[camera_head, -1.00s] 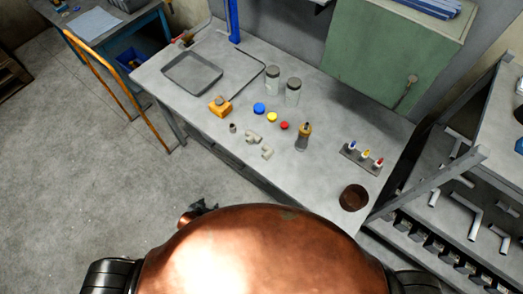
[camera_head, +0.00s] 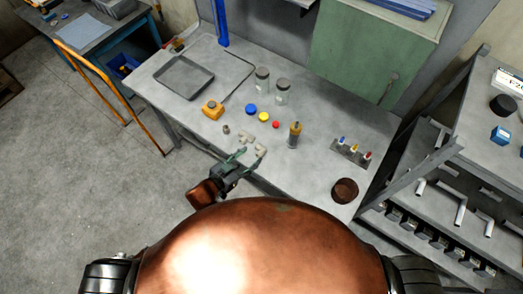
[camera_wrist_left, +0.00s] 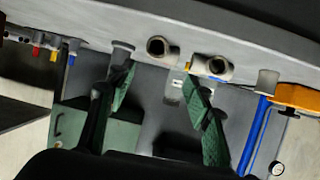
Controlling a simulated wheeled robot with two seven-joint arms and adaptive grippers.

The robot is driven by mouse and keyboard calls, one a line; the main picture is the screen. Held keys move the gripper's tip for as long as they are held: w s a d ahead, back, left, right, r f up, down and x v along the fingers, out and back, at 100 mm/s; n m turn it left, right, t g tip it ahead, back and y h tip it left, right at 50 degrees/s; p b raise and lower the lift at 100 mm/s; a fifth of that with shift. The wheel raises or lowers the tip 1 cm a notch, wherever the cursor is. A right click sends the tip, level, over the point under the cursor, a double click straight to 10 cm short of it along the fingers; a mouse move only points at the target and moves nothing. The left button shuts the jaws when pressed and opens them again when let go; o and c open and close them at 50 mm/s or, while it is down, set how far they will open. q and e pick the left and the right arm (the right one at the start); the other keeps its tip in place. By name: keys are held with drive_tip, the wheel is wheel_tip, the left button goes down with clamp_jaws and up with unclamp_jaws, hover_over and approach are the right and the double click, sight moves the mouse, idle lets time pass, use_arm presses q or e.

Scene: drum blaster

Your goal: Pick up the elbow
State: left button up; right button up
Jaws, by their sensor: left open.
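Small pale pipe fittings lie near the front edge of the grey workbench (camera_head: 310,165). The one at the right (camera_head: 261,150) looks like the elbow; in the left wrist view it seems to be the fitting with a round dark opening (camera_wrist_left: 161,47). A second pale fitting (camera_head: 246,139), perhaps a tee, lies beside it and also shows in the wrist view (camera_wrist_left: 216,68). My left gripper (camera_head: 244,161) is open and empty at the bench's front edge, close to these fittings and apart from them. Its green fingers (camera_wrist_left: 160,85) are spread. My right gripper is out of view.
A small grey coupling (camera_head: 226,129) and an orange block (camera_head: 212,109) lie to the left. A brown bowl (camera_head: 345,190) stands at right.

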sight(261, 149)
use_arm(q)
drive_tip(key=shift+w+d+f, duration=0.15)
drive_tip(key=shift+w+d, duration=0.05)
drive_tip(key=shift+d, duration=0.2)
drive_tip(key=x, duration=0.7)
drive_tip(key=shift+a+f+b, duration=0.1)
drive_tip(key=shift+f+b, duration=0.05)
drive_tip(key=shift+b, duration=0.25)
drive_tip(key=c, duration=1.1)
